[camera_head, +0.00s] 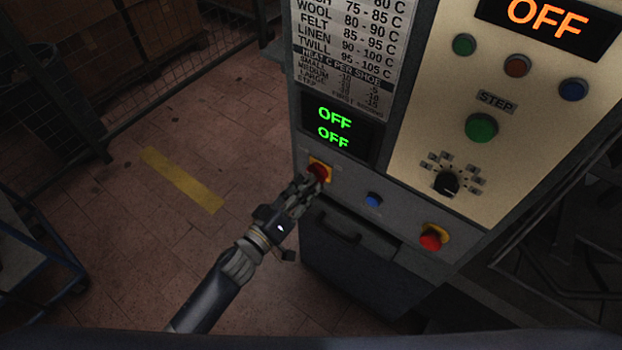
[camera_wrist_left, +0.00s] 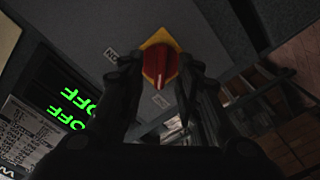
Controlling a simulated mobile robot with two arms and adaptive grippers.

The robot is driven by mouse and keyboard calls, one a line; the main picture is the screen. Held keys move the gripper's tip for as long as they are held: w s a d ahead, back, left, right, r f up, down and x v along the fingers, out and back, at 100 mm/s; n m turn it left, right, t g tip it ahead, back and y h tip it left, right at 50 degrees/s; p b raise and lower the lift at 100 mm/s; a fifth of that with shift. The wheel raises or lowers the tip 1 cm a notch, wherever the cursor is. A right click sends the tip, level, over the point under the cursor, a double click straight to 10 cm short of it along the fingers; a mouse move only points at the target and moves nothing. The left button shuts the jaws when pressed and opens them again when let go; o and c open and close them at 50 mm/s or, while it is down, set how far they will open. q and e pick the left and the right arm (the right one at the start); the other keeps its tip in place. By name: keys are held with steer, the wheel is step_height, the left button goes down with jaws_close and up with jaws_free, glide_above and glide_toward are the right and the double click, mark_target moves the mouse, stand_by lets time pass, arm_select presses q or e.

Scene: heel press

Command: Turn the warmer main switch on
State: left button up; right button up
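The warmer main switch is a red rotary knob on a yellow plate (camera_head: 318,168), low on the left of the machine's front panel. It also shows in the left wrist view, as a red knob (camera_wrist_left: 161,66) between my fingers. My left gripper (camera_head: 309,181) is at the switch, with its two fingers apart on either side of the knob. I cannot tell whether the fingers touch it. The small display (camera_head: 335,127) above the switch reads OFF on two green lines. My right gripper is not in view.
A blue button (camera_head: 373,200) and a red button on a yellow plate (camera_head: 431,240) sit to the right of the switch. A drawer with a handle (camera_head: 345,225) is below. The upper panel has a STEP button (camera_head: 481,128), a dial (camera_head: 446,184) and an orange OFF display (camera_head: 548,24).

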arm_select(q)
steer(key=shift+x, duration=1.35)
jaws_close()
steer(key=shift+m, duration=0.3)
steer(key=m, duration=1.7)
steer(key=shift+a, duration=0.15)
steer(key=shift+m, duration=0.3)
